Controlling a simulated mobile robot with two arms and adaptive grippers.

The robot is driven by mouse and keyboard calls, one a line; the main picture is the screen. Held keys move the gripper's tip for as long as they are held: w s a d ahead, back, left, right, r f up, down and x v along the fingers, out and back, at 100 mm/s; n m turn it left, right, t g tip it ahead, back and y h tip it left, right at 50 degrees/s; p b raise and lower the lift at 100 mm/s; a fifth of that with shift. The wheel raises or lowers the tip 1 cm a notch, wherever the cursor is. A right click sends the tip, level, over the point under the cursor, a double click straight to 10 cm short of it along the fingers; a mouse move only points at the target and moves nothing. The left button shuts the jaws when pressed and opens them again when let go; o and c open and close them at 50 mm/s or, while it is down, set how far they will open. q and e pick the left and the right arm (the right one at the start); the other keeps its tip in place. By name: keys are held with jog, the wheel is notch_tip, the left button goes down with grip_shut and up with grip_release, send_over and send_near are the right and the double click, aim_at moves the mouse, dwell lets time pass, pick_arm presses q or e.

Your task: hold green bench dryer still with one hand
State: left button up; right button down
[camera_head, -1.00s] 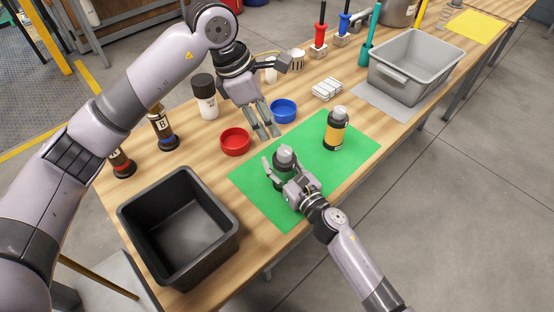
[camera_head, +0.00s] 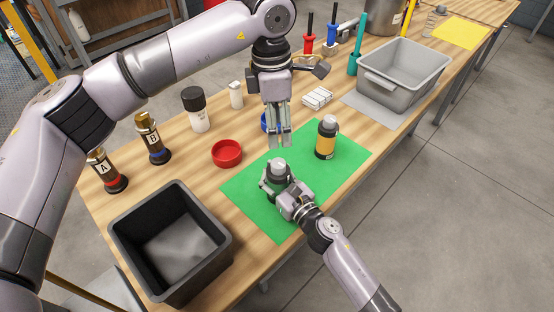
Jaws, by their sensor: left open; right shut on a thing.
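The green bench dryer appears to be the grey-topped, dark-bodied bottle (camera_head: 279,165) standing upright on the green mat (camera_head: 243,190); most of its body is hidden by fingers. My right gripper (camera_head: 272,182) is shut around it from the near side. My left gripper (camera_head: 280,143) is open and empty, its fingers pointing down above the mat's far part, beyond the held bottle. A second bottle (camera_head: 326,140), black with a yellow-orange band and grey top, stands upright on the mat to the right of the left fingers.
A red dish (camera_head: 227,153) sits left of the mat. A blue dish (camera_head: 265,122) is partly hidden behind my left gripper. A black bin (camera_head: 222,246) stands front left, a grey tub (camera_head: 433,75) back right. Bottles A (camera_head: 109,173) and B (camera_head: 153,141) stand left.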

aim_at(276, 162)
pick_arm(q)
jog(key=shift+y, duration=0.3)
notch_tip(276, 162, down, 12)
jog(key=shift+w+r, duration=0.1)
jog(key=shift+r, duration=0.15)
jog(key=shift+w+a, duration=0.1)
jog(key=c, duration=1.1)
